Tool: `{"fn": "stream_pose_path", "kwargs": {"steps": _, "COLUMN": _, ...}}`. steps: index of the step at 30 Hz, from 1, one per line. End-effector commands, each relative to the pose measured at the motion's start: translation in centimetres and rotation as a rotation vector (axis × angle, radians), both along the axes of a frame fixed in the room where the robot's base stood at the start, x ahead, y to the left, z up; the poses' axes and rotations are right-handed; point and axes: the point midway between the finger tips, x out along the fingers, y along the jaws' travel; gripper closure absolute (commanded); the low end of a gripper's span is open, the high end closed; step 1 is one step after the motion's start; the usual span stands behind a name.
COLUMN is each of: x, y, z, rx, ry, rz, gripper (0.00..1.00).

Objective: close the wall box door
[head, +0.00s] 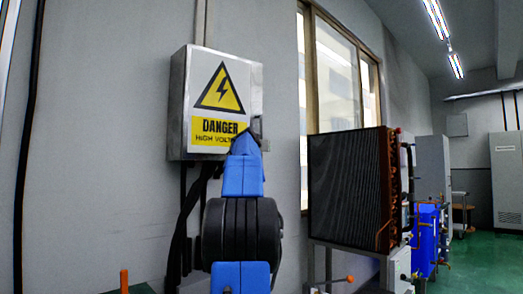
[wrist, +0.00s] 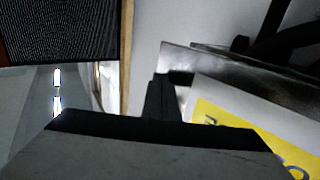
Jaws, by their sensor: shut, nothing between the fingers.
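The grey metal wall box (head: 178,104) hangs on the wall in the head view. Its door (head: 250,88) faces me and carries a yellow "DANGER HIGH VOLTAGE" sign. The door looks shut or nearly shut; I cannot tell whether a small gap remains. My gripper (head: 255,132) is at the door's lower right corner, its fingertips partly hidden by my blue wrist. In the wrist view my gripper (wrist: 162,92) is shut and empty, close beside the door (wrist: 215,98) edge and the box's bare metal (wrist: 215,63). I cannot tell whether it touches the door.
A radiator-like unit (head: 345,185) on a stand is to the right of the box, below a window (head: 335,75). Dark cables run down the wall under the box. Blue equipment (head: 425,238) and cabinets stand farther right along the green floor.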

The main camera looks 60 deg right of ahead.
Motion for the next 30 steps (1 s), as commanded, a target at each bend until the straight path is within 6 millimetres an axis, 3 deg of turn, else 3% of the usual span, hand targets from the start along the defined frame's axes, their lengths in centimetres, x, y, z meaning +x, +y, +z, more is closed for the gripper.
{"fn": "stream_pose_path", "kwargs": {"steps": 15, "x": 4.6, "y": -2.5, "z": 0.0, "rx": 0.001, "ry": 0.000, "rz": 0.000, "gripper": 1.00}}
{"fn": "stream_pose_path", "kwargs": {"steps": 30, "x": 5.5, "y": -2.8, "z": 0.0, "rx": -0.002, "ry": -0.001, "rz": 0.002, "gripper": 1.00}}
